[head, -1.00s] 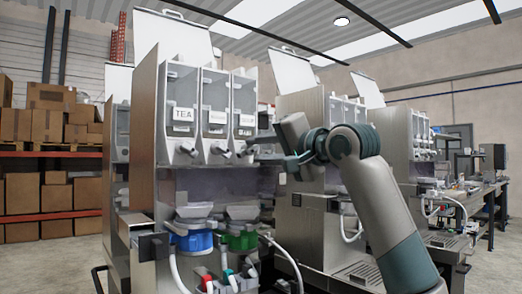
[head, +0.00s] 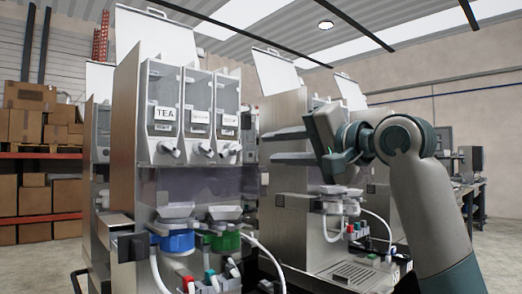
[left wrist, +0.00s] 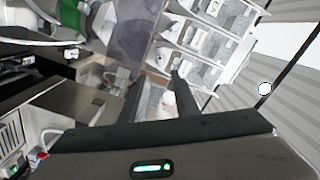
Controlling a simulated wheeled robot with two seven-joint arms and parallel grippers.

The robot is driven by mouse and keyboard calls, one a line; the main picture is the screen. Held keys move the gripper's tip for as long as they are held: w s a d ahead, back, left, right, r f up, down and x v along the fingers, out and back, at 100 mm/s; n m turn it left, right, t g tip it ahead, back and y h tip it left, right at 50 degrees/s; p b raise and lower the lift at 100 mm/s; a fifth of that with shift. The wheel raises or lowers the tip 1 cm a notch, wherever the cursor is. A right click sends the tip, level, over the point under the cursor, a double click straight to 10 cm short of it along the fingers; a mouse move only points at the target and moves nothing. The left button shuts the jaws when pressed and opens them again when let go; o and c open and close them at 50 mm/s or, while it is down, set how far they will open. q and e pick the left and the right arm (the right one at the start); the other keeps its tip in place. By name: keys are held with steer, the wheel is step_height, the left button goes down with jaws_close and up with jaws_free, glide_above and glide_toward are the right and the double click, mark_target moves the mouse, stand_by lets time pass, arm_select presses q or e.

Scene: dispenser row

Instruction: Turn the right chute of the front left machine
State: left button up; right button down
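The front left machine (head: 126,135) has three clear canisters, the left one labelled TEA (head: 164,113). A grey chute sits under each: left chute (head: 169,150), middle chute (head: 204,150), right chute (head: 231,149). The right chute is small in the head view, and its exact angle is hard to tell. My left gripper (head: 268,147) is to the right of the right chute, apart from it, with its two fingers spread and nothing between them. In the left wrist view the fingers (left wrist: 157,100) are also apart, below the tilted row of canisters (left wrist: 205,40). My right gripper is not seen.
A second machine (head: 285,205) stands behind my left gripper, close by. Blue (head: 174,242) and green (head: 224,241) holders with funnels are below the chutes. Hoses hang in front. Shelves with cardboard boxes (head: 20,208) are far left.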

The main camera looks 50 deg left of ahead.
arm_select(q)
steer(key=d, duration=0.6)
stand_by(0.6)
